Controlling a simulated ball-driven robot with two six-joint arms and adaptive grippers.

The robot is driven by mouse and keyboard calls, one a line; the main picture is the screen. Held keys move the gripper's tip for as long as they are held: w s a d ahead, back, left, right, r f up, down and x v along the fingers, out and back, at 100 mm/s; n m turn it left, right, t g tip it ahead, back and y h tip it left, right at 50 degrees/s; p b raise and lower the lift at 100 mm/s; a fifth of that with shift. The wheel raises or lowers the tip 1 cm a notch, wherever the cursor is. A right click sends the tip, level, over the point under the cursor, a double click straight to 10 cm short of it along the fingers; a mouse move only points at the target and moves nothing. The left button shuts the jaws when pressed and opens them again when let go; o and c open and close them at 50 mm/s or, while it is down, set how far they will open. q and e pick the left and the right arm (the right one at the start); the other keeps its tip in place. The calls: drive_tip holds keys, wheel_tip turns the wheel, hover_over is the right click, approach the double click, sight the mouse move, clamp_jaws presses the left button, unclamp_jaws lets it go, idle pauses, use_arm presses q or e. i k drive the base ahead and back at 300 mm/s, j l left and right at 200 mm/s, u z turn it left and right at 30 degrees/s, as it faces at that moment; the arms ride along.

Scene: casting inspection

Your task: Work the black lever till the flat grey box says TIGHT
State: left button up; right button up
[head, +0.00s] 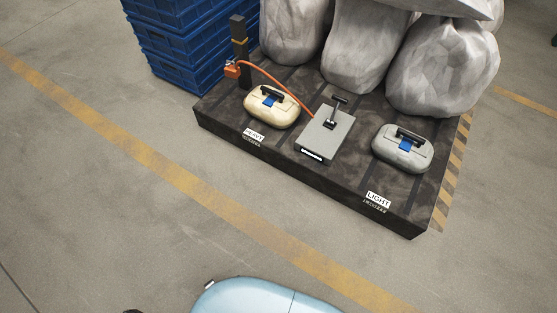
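The flat grey box (318,142) lies on the dark platform, between a cream case and a grey case. The black lever (337,112) stands up from its top, with a crossbar at its upper end. A small white display strip (311,155) shows on the box's front edge; its text is too small to read. An orange hose (285,85) runs from the box's far side to an orange fitting (232,70) on a dark post. Neither of my grippers is in view, and nothing touches the lever.
The cream case (257,109) and the grey case (388,150) have black handles and blue latches. White labels (377,199) mark the dark platform (345,185). Large grey rocky forms (440,75) stand behind. Blue crates (180,45) are stacked at left. The floor in front is clear.

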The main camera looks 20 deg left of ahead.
sight(339, 99)
drive_tip(key=k+j+u, duration=0.1)
drive_tip(key=k+j, duration=0.2)
drive_tip(key=i+j+z, duration=0.2)
drive_tip(key=i+j, duration=0.65)
drive_tip(key=i+j+z, duration=0.2)
drive_tip(key=i+j, duration=0.6)
drive_tip(key=j, duration=0.15)
